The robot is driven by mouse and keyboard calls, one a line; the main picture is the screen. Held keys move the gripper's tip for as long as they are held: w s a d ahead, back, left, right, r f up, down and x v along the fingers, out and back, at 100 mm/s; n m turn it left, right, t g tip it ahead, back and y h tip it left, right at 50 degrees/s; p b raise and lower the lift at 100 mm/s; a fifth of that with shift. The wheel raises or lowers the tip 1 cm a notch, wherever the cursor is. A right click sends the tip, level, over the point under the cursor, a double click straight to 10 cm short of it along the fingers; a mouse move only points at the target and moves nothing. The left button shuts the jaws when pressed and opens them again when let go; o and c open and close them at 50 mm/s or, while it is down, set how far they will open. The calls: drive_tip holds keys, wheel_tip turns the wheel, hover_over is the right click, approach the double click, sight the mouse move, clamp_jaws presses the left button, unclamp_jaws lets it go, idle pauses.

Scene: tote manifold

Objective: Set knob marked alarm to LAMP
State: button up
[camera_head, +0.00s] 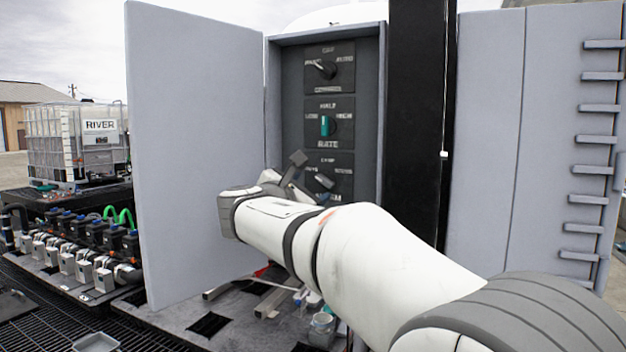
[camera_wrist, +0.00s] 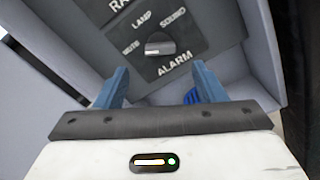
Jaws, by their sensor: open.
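The alarm knob (camera_wrist: 158,45) is a round dark knob with a pale bar, on a dark plate lettered MUTE, LAMP, SOUND and ALARM. Its bar lies nearly level in the wrist view and seems to point towards MUTE, not LAMP. In the head view the alarm knob (camera_head: 323,181) is the lowest of three, partly covered by my gripper (camera_head: 296,178). In the wrist view my gripper (camera_wrist: 160,86) is open and empty. Its blue fingers stand apart, below and either side of the knob, with no contact visible.
The RATE knob (camera_head: 328,125), with a teal bar, and another knob (camera_head: 322,69) sit above in the grey cabinet (camera_head: 381,120). An open door (camera_head: 196,150) stands close left of my arm. A black post (camera_head: 420,110) rises at right. A RIVER tank (camera_head: 75,143) stands far left.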

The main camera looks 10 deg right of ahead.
sight(323, 181)
drive_tip(key=p+x, duration=0.1)
drive_tip(key=x, duration=0.6)
drive_tip(key=shift+w+d+p, duration=0.2)
drive_tip(key=shift+w+p, duration=0.1)
drive_tip(key=shift+p, duration=0.1)
drive_tip(key=shift+c, duration=0.4)
drive_tip(key=c, duration=0.9)
drive_tip(key=shift+s+a+r, duration=0.1)
drive_tip(key=shift+s, duration=0.05)
